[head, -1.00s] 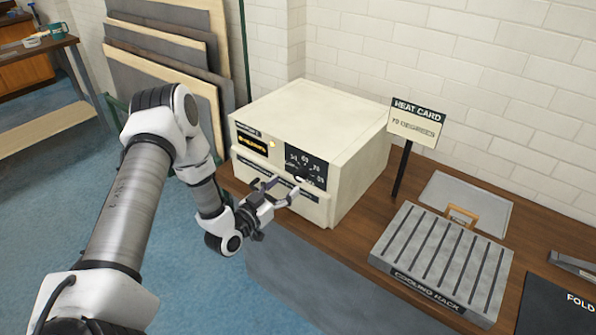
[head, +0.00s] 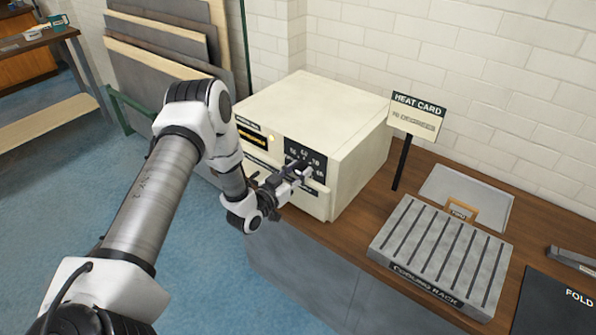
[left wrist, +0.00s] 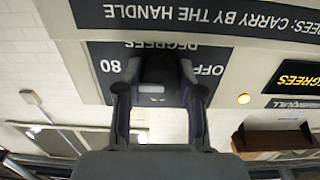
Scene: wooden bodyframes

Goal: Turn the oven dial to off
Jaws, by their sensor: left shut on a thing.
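The oven (head: 318,125) is a cream box at the back of the wooden bench, with a black dial panel (head: 291,149) on the right of its front. My left gripper (head: 308,169) is at this panel, shut on the dial; its fingers hide most of the dial in the head view. In the left wrist view, which is upside down, the dark dial (left wrist: 160,72) sits between the two fingers, with the labels 80, OFF and DEGREES around it. I cannot tell where the dial points. My right gripper is out of view.
A lit amber lamp (head: 270,138) and display (head: 251,137) are left of the panel. A heat card sign (head: 416,118) stands right of the oven. A grey cooling rack (head: 440,255), a tray with a tan-handled thing (head: 468,197) and a black fold mat (head: 550,305) occupy the bench.

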